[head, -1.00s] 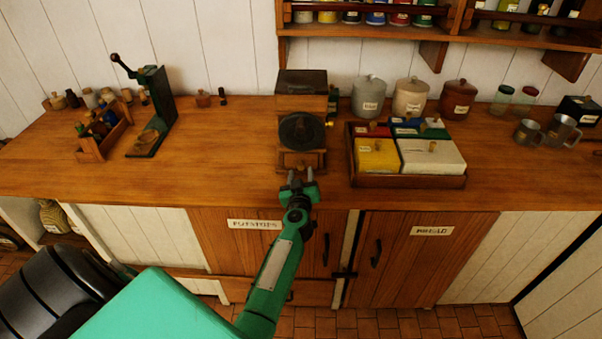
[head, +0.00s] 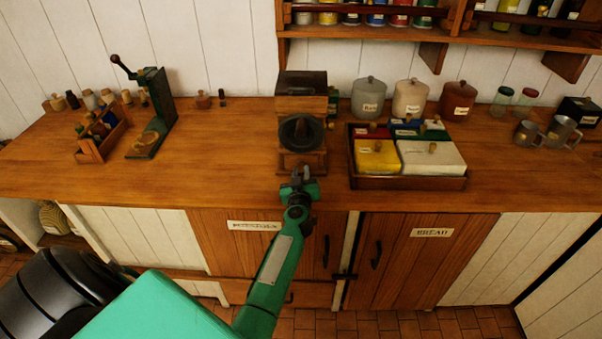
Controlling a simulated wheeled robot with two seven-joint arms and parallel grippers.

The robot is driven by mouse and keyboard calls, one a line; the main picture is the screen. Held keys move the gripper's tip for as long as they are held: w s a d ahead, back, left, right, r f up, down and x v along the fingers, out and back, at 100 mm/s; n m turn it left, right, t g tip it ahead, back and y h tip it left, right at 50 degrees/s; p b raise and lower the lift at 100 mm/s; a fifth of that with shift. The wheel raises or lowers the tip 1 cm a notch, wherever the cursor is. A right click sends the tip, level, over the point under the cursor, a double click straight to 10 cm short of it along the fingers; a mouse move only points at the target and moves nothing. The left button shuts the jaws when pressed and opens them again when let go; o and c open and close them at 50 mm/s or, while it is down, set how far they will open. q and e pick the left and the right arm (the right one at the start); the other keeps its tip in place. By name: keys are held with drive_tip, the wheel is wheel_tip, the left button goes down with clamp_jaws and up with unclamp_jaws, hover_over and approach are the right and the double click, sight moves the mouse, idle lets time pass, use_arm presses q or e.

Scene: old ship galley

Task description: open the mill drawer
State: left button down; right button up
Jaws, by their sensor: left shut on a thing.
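The mill (head: 303,92) is a dark wooden box with a round dark wheel on its front, standing on the wooden counter against the white wall. Its drawer (head: 301,160) is in the lower front, in lighter wood. My left gripper (head: 299,173) is at the foot of the mill, in front of the drawer. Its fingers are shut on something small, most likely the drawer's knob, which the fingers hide. I cannot see a clear gap around the drawer front. My right gripper is out of view.
A wooden tray (head: 408,182) of coloured lidded boxes stands close right of the mill, with lidded jars (head: 410,98) behind it. A green press (head: 153,110) and a small crate (head: 100,143) are at left. The counter (head: 225,150) left of the mill is clear.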

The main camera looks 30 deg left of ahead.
use_arm(q)
drive_tip(key=p+v, duration=0.3)
drive_tip(key=v, duration=0.6)
drive_tip(key=shift+p, duration=0.4)
drive_tip(key=c, duration=1.2)
unclamp_jaws()
